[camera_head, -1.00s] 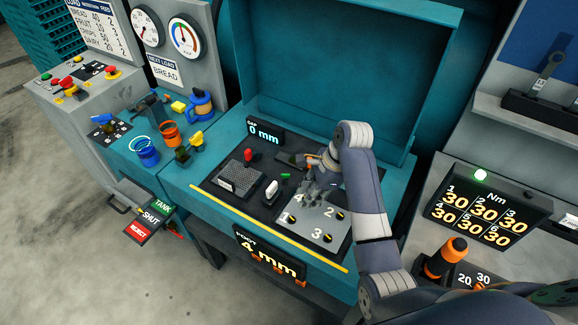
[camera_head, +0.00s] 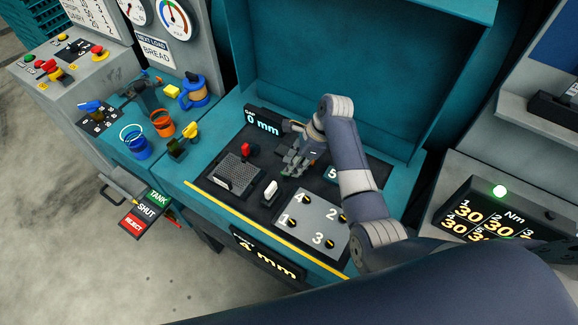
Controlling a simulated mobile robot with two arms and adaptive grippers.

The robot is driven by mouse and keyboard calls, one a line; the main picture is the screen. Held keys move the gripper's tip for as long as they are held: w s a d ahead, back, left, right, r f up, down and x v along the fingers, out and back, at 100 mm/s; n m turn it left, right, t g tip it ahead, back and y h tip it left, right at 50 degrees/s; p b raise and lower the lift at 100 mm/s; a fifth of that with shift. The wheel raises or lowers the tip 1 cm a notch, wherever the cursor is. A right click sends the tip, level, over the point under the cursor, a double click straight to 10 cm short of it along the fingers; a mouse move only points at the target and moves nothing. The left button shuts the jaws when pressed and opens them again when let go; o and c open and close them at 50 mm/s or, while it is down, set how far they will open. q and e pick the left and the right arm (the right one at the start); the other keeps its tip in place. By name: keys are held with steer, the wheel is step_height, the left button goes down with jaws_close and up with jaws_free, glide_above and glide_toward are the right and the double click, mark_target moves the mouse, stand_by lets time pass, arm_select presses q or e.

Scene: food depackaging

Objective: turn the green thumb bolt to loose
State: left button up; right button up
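My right gripper (camera_head: 293,168) hangs low over the dark panel of the teal machine, behind the white-handled lever (camera_head: 270,190) and right of the red-knobbed lever (camera_head: 246,150). Its grey fingers point down; they are too small to tell whether they are open or shut, or whether they touch anything. I cannot make out the green thumb bolt; the gripper covers the part of the panel behind the white-handled lever. My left gripper is not in view.
A grey plate (camera_head: 309,226) with several numbered bolts lies in front of the gripper. A display (camera_head: 263,124) reading 0 mm stands behind it. The teal raised lid (camera_head: 345,80) closes off the back. Cups and tools stand on the left bench.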

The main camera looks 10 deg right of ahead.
steer(key=x, duration=0.2)
steer(key=shift+w+f, duration=0.3)
steer(key=shift+s+a+f, duration=0.1)
steer(key=shift+a+f, duration=0.2)
steer(key=shift+f, duration=0.25)
jaws_close()
